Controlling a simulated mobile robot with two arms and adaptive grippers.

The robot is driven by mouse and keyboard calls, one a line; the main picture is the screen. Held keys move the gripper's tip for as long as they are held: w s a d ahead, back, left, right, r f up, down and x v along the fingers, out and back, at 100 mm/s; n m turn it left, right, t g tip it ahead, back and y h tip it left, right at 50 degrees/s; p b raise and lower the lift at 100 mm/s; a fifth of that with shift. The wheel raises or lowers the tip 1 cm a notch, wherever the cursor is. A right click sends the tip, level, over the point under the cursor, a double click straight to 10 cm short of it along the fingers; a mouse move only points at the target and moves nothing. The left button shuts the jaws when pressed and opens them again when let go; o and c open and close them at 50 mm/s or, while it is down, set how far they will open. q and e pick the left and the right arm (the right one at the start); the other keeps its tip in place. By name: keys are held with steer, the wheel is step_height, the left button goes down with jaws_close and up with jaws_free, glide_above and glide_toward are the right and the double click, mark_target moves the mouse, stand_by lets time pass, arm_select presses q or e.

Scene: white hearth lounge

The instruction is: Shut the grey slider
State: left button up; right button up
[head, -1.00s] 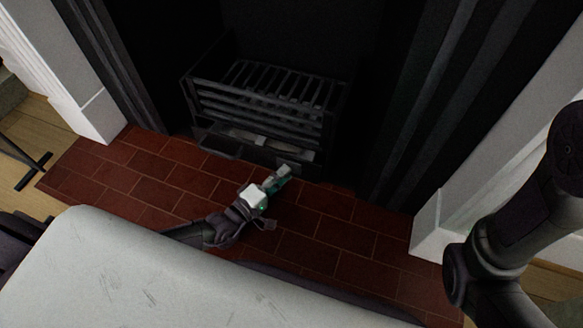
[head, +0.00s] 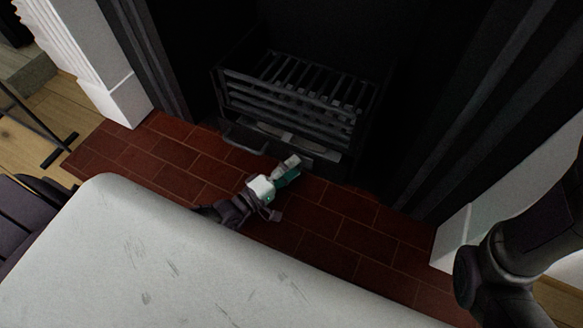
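The grey slider seems to be the narrow pale grey bar (head: 287,134) low on the front of the dark fire grate (head: 290,98), in the head view. Its exact ends are hard to make out in the shadow. My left gripper (head: 289,168), with a white body and teal parts, is low over the brick hearth, just in front of the grate's lower front. Its tip is close below the bar; I cannot tell whether they touch. Its finger spacing is unclear, and no held object shows. My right gripper is out of view; only the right arm shows at the right edge.
The red brick hearth (head: 340,232) lies clear in front of the grate. A dark loop-like part (head: 243,139) juts from the grate's lower left. White surround posts stand at left (head: 122,100) and right. My pale body covers the lower foreground.

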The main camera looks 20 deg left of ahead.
arm_select(q)
steer(key=v, duration=1.2)
stand_by(0.4)
